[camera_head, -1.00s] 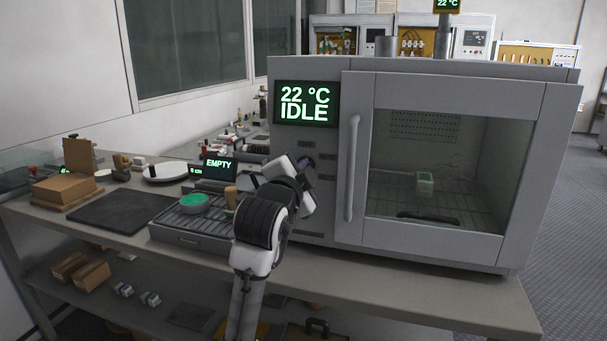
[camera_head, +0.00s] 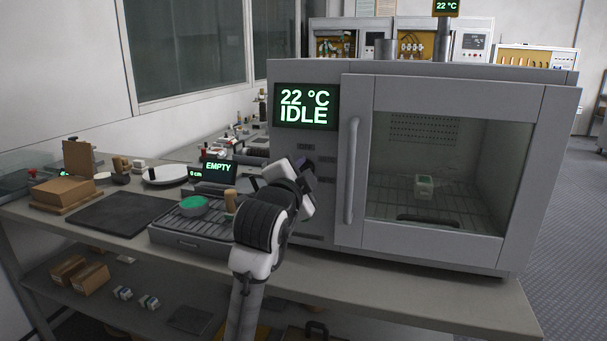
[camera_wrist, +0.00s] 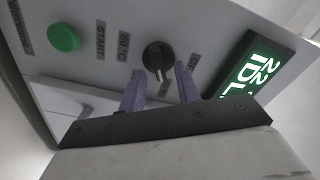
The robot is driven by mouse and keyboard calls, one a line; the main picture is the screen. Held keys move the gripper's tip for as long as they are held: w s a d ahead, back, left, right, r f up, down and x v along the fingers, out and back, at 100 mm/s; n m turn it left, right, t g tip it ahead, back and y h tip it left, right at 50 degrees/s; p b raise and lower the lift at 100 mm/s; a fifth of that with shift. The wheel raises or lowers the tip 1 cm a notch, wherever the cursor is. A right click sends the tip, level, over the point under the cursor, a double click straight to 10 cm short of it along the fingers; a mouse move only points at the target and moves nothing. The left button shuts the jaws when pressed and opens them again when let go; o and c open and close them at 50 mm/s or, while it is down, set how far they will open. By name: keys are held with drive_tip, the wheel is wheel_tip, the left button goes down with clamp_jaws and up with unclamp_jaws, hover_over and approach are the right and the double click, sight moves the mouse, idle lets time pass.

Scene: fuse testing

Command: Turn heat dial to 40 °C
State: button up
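The heat dial (camera_wrist: 157,57) is a round black knob on the grey oven's (camera_head: 305,232) front panel. It shows in the wrist view between a temperature label (camera_wrist: 123,46), whose first digit is hard to read, and an OFF label (camera_wrist: 194,66). Its raised grip runs roughly up and down in that view. My gripper (camera_wrist: 159,72) is open, with one purple finger on each side of the dial; whether they touch it cannot be told. In the head view my gripper (camera_head: 308,170) hides the dial. The oven display (camera_head: 305,105) reads 22 °C IDLE.
A green button (camera_wrist: 63,38) with a START label (camera_wrist: 100,40) sits left of the dial in the wrist view. The oven door with its vertical handle (camera_head: 351,170) is shut, right of my gripper.

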drive_tip(key=b+v, duration=0.2)
drive_tip(key=v, duration=1.2)
drive_tip(key=shift+w, duration=0.1)
